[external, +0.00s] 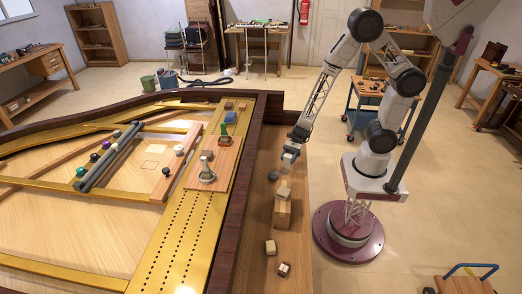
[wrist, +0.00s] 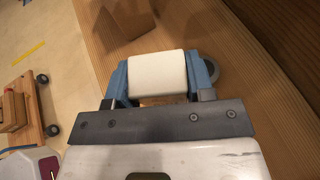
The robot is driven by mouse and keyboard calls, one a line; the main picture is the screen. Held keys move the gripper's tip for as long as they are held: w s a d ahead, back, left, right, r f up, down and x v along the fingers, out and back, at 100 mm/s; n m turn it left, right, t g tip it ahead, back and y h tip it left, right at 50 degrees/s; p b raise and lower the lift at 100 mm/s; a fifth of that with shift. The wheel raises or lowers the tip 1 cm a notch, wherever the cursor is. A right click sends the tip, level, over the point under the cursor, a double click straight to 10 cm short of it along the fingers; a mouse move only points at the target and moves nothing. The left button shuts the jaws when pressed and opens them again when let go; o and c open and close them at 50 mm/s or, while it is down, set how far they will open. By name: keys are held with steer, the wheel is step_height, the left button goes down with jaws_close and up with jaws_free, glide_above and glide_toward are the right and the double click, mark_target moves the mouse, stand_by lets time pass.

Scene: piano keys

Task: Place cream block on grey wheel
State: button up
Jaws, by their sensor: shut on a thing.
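The cream block (wrist: 157,73) is held between the two blue fingertips of my gripper (wrist: 160,80) in the wrist view. In the wrist view a grey rim (wrist: 211,72) shows just right of the right finger, partly hidden by finger and block.
Loose small blocks (external: 270,247) (external: 284,268) lie on the ledge (external: 250,265) nearer the camera. A small dark round piece (external: 273,175) sits left of my gripper. The piano's dark raised edge (external: 235,210) runs along the left of the ledge.

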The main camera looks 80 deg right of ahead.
steer(key=w, duration=0.2)
steer(key=w+a, duration=0.1)
steer(key=w, duration=0.2)
steer(key=w+a, duration=0.1)
steer(key=w, duration=0.1)
steer(key=shift+w+f, duration=0.2)
steer(key=shift+f, duration=0.2)
steer(key=shift+f, duration=1.75)
steer(key=shift+f, duration=0.1)
steer(key=o, duration=0.9)
